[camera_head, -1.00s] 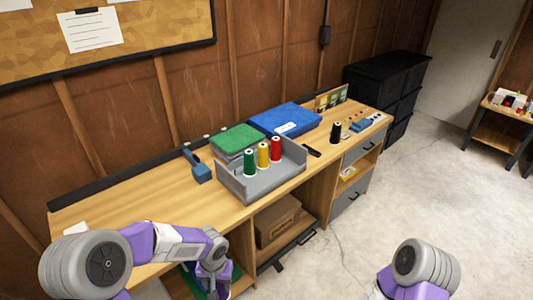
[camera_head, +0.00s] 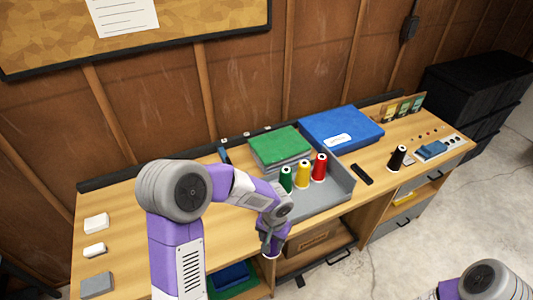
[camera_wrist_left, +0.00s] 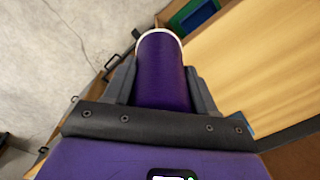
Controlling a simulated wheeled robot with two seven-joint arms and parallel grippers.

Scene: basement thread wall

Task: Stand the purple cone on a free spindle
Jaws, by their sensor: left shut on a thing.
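The purple cone (camera_wrist_left: 162,75) fills the middle of the left wrist view, with a pale rim at its far end. My left gripper (camera_wrist_left: 160,88) is shut on it, one finger on each side. In the head view my left gripper (camera_head: 271,246) is at the bench's front edge, in front of the grey rack (camera_head: 325,206). Green (camera_head: 286,180), yellow (camera_head: 303,175) and red (camera_head: 319,167) cones stand upright in the rack. My left arm hides its left part, and I cannot make out a free spindle. My right gripper is outside the view.
A green box (camera_head: 280,147) and a blue box (camera_head: 341,129) lie behind the rack. A black cone (camera_head: 397,157) and a dark flat object (camera_head: 362,174) are to its right. Small white blocks (camera_head: 96,222) lie at the bench's left. An open shelf lies below the bench top.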

